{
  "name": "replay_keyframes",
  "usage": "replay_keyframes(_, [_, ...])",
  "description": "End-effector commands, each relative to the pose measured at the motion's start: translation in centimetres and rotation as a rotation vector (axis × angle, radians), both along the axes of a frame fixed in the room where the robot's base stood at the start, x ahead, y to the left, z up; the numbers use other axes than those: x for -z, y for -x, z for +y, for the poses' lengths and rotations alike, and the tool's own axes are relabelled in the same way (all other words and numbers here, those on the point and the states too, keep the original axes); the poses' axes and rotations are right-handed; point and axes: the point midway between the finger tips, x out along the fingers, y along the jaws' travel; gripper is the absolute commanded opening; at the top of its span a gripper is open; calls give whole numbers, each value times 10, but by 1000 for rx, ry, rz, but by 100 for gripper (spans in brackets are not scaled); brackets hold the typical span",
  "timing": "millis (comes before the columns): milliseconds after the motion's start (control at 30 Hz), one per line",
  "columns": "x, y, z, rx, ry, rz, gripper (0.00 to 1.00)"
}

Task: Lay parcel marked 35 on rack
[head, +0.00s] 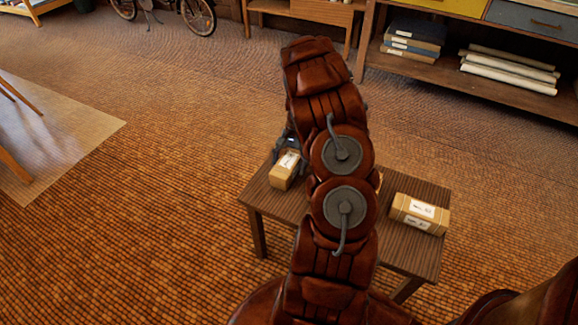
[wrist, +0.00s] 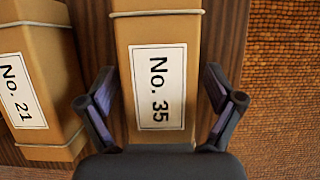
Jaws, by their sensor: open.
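The parcel marked No. 35 (wrist: 122,32) is a tan box with a white label and a pale band. In the wrist view it lies between the spread fingers of my gripper (wrist: 160,92), which is open with a gap on each side. In the head view a parcel (head: 283,178), seemingly the same one, lies at the left end of a small dark wooden table (head: 256,196). My gripper (head: 289,146) is just behind it, largely hidden by my arm. No thing in view is plainly identifiable as the rack.
A parcel marked No. 21 (wrist: 42,60) lies left of No. 35 in the wrist view. Another parcel (head: 405,207) with a hard-to-read label lies at the table's right. A shelf unit (head: 425,75) with books and paper rolls stands at back right. Floor left of the table is clear.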

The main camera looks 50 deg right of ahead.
Motion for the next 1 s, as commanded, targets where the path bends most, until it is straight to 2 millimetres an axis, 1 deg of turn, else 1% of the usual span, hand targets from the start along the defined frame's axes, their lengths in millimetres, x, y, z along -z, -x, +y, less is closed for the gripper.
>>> replay_keyframes(33, [0,0,0,0,0,0,91])
replay_keyframes(67, [0,0,0,0,0,0,88])
replay_keyframes(900, [0,0,0,0,-1,0,0])
replay_keyframes(1000, [0,0,0,0,-1,0,0])
